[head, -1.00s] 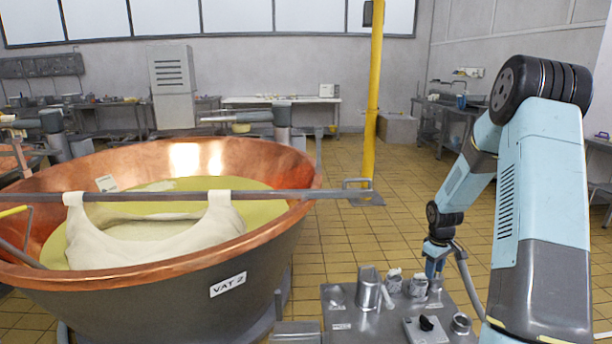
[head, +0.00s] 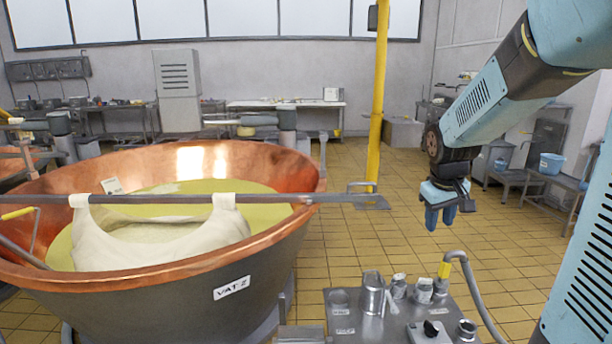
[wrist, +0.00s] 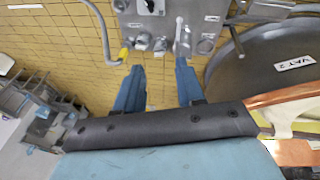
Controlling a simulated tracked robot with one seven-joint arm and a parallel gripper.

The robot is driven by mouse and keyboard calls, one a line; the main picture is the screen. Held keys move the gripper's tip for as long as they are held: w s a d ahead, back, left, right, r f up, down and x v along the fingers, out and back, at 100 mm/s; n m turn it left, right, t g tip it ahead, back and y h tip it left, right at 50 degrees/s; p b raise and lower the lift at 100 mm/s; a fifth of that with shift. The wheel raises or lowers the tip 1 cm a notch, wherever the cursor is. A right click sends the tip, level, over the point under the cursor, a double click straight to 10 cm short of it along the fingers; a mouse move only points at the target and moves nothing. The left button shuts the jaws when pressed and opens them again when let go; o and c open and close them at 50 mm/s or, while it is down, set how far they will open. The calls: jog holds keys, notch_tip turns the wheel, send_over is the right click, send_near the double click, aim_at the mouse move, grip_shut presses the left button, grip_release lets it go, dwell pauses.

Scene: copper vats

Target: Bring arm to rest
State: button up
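My gripper (head: 440,218) hangs in the air above and behind the metal panel, pointing down, clear of everything. In the wrist view its two blue fingers (wrist: 159,85) stand apart with nothing between them. The grey hose (head: 468,285) with a yellow collar (head: 444,270) stands in a fitting at the back right of the panel. The hose also shows in the wrist view (wrist: 100,38), left of the fingers.
The copper vat (head: 270,235) labelled VAT 2 stands left, crossed by a bar (head: 300,198). A yellow post (head: 378,110) stands behind. Tiled floor around my gripper is open.

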jog(key=s+a+r+m+t, duration=0.1)
jog(key=s+a+r, duration=0.1)
jog(key=s, duration=0.4)
jog(key=s+a+r+y, duration=0.1)
jog(key=s+a+r, duration=0.2)
jog(key=s, duration=0.4)
jog(key=s+a+r+m+t, duration=0.1)
jog(key=s+a+r, duration=0.1)
jog(key=s, duration=0.5)
jog(key=shift+s+a+r+m+t+y, duration=0.3)
jog(key=shift+a+r+y, duration=0.1)
jog(key=shift+r, duration=0.25)
jog(key=shift+o, duration=0.2)
jog(key=shift+w, duration=0.1)
